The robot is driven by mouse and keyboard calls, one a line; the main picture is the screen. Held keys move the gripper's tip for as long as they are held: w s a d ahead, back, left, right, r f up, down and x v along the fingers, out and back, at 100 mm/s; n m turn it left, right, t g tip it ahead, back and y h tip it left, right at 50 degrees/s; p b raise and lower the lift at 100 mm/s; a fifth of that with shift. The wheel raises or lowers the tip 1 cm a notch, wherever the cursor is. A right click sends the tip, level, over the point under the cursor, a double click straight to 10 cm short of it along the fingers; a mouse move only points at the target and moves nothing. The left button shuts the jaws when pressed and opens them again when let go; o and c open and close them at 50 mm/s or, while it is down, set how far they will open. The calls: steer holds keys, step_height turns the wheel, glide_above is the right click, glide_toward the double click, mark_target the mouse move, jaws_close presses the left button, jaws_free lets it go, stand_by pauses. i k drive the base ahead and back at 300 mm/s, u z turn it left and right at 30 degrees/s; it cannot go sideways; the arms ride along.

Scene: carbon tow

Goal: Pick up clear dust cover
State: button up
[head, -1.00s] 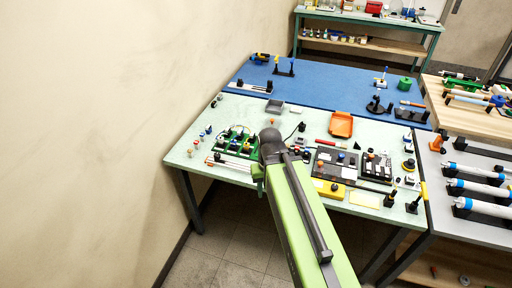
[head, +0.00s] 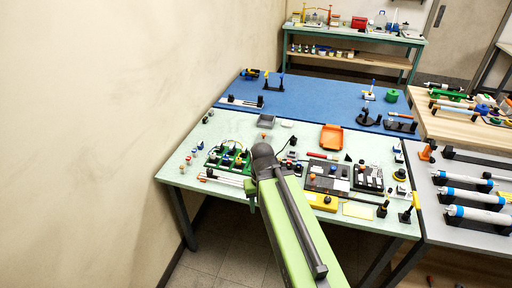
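I cannot make out a clear dust cover with certainty. Many small parts stand on the pale green worktable (head: 221,133), and a see-through thing is hard to tell at this size. My green arm reaches up from the bottom of the head view to a dark joint over the front of this table. The part beyond the joint is mostly hidden behind it, with a bit of green showing at its left. My gripper's fingers do not show.
A green rack with a circuit board (head: 230,157) is left of my arm. Right of it are a black panel (head: 327,178), a yellow box (head: 320,201) and an orange tray (head: 332,136). A blue mat (head: 320,100) lies behind. A grey bench (head: 475,228) holds white tubes. A plain wall is at left.

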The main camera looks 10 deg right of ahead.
mark_target(263, 137)
steer(key=z, duration=1.45)
steer(key=i, duration=1.05)
steer(key=u, duration=3)
steer(key=i, duration=0.95)
steer(key=z, duration=0.2)
